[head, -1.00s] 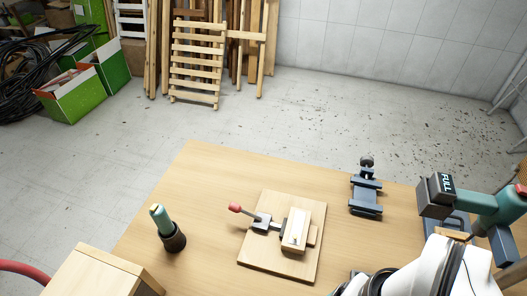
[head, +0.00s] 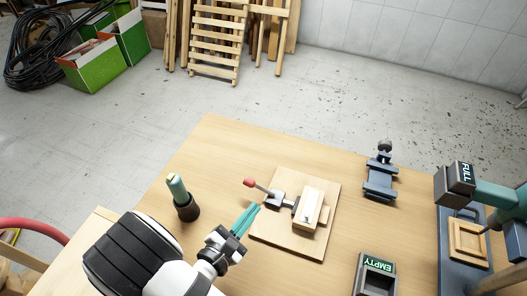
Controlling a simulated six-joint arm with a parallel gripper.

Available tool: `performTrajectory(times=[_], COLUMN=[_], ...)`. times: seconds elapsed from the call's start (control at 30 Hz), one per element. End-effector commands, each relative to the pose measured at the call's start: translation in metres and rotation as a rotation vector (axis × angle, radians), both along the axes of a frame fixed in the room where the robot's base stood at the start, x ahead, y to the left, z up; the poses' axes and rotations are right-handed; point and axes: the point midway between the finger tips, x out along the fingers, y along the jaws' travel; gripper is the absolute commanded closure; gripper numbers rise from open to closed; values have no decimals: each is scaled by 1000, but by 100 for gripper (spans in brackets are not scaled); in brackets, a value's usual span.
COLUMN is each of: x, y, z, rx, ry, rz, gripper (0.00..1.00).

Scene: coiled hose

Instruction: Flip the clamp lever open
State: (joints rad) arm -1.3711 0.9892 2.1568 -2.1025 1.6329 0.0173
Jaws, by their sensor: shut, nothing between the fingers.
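The toggle clamp (head: 278,199) is mounted on a wooden board (head: 322,246) on the table. Its lever ends in a red knob (head: 249,182) that points up and to the left. A pale wooden block (head: 309,208) sits on the board at the clamp's right end. My gripper (head: 252,212) has teal fingers that are shut and empty. Its fingertips are just below and left of the clamp, near the board's left edge, and appear apart from the red knob. I cannot tell their exact height above the board.
A teal-handled tool stands in a dark holder (head: 187,208) left of my gripper. A dark blue vise-like fixture (head: 380,180) stands at the back right. A machine marked FULL (head: 459,183) and a bin marked EMPTY (head: 376,274) are at the right. The table's back middle is clear.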

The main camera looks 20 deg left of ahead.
Motion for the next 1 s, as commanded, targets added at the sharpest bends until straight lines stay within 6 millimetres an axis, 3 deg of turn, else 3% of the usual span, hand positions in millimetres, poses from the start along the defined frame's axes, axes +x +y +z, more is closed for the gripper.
performTrajectory(times=[0.1, 0.2, 0.57, 0.67, 1.0], x=[-23, -32, -31, -21, 44], y=[34, 46, 48, 49, 54], z=[-27, -37, -38, -41, -54], rx=[-63, -84, -87, -86, -86], ry=[3, 5, 5, 7, 5], rz=[187, 256, 267, 264, 262], gripper=[100, 100, 100, 100, 100])
